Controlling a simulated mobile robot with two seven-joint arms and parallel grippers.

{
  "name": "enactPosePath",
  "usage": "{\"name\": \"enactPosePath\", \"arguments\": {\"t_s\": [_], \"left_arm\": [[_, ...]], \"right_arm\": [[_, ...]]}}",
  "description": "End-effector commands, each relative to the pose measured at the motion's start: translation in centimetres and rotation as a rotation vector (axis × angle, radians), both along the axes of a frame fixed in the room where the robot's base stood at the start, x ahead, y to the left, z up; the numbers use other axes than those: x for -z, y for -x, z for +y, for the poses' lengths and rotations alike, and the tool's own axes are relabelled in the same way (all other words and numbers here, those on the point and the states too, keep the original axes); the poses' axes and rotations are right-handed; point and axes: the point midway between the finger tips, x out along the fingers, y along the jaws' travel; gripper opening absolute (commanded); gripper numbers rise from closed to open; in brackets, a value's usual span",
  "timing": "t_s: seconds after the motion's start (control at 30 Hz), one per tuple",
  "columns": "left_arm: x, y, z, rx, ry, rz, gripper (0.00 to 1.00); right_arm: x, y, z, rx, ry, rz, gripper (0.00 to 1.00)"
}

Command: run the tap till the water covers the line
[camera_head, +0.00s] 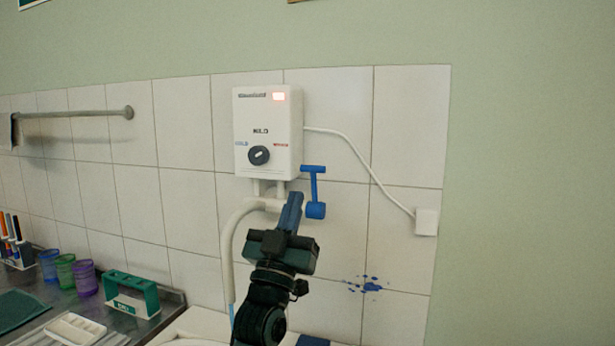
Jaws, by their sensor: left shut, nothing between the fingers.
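The white water heater (267,135) is fixed to the tiled wall, with a dark knob (259,155) and a lit red display. Below it is the tap, with a blue T-shaped lever (314,190) and a curved white spout (229,250). A thin light-blue streak, which looks like water, shows below the spout's end (231,311). My left gripper (293,203) is shut and empty, pointing up just left of the lever; I cannot tell if they touch. The water level and the line are not visible. My right gripper is not in view.
A pale basin edge (200,322) shows at the bottom, partly behind my arm. On the metal counter at left stand coloured cups (86,278), a green holder (132,294) and a white palette (72,329). A white cable runs to a wall box (426,222).

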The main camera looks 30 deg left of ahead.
Motion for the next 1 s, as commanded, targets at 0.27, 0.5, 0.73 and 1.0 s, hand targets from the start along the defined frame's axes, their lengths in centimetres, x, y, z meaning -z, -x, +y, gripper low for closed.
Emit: {"name": "enactPosePath", "arguments": {"t_s": [0.27,0.5,0.73,1.0], "left_arm": [[-3.1,-4.3,1.0,0.003,0.002,0.004,0.00],[-3.0,-6.4,1.5,0.002,0.001,0.002,0.00],[-2.9,-6.7,1.6,0.002,0.002,0.001,0.00],[-3.4,-7.1,1.7,0.002,0.002,0.001,0.00]], "right_arm": [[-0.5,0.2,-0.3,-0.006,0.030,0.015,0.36],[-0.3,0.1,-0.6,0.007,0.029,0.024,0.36],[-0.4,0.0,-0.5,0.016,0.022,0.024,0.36],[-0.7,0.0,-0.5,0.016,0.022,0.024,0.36]]}}
